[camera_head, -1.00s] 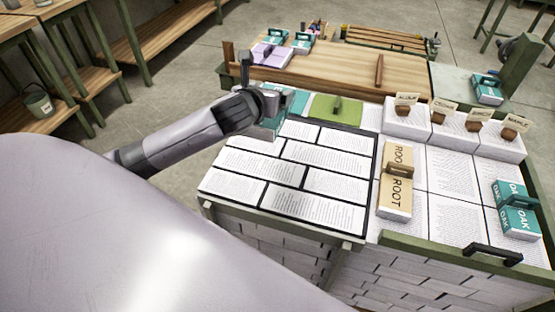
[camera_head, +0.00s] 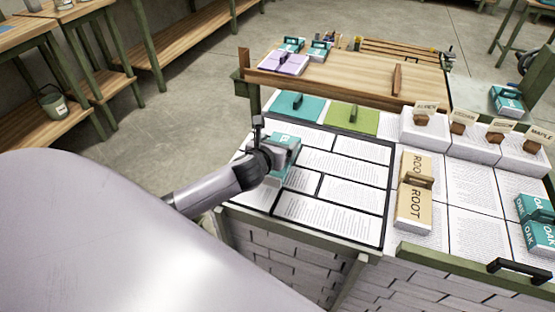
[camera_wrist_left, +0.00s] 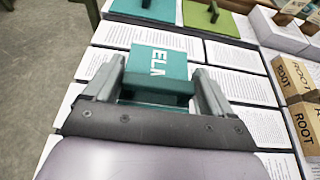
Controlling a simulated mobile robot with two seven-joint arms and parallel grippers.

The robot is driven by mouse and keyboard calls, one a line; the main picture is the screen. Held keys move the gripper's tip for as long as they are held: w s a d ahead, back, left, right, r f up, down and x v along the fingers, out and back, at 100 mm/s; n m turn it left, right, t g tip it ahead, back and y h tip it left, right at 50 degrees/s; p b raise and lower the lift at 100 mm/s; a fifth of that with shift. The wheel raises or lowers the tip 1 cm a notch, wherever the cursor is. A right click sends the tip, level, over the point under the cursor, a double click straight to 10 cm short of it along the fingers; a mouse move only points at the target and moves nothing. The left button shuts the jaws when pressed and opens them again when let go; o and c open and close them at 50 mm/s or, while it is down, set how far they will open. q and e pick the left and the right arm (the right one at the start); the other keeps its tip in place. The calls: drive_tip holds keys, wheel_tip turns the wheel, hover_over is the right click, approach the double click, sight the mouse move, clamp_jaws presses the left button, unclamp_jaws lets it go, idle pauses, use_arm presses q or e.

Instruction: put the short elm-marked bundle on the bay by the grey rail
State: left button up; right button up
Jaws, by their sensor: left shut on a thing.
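My left gripper (camera_head: 283,160) is shut on a teal bundle (camera_head: 289,140) and holds it over the left part of the panelled page bed (camera_head: 330,215). In the left wrist view the bundle (camera_wrist_left: 158,62) shows the letters ELM between the fingers (camera_wrist_left: 157,88) of the gripper. The gap between bundle and bed is hard to judge. No rail shows as clearly grey; dark strips divide the bed into several bays of printed paper. My right gripper is not in view.
Teal (camera_head: 298,107) and green (camera_head: 352,119) pads with handles lie along the bed's back. Tan ROOT bundles (camera_head: 413,205) stand right of it, teal OAK bundles (camera_head: 537,222) at far right. Paper blocks with name cards (camera_head: 425,128) stand behind. A black handle (camera_head: 520,269) is at the front edge.

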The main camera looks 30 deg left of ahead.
sight(276, 179)
use_arm(q)
drive_tip(key=shift+f+b, duration=0.7)
drive_tip(key=shift+f, duration=1.6)
drive_tip(key=shift+f, duration=0.15)
drive_tip(key=o, duration=1.1)
drive_tip(key=shift+r, duration=0.2)
drive_tip(key=p+v, duration=0.2)
drive_tip(key=v, duration=1)
drive_tip(key=shift+s+f, duration=0.1)
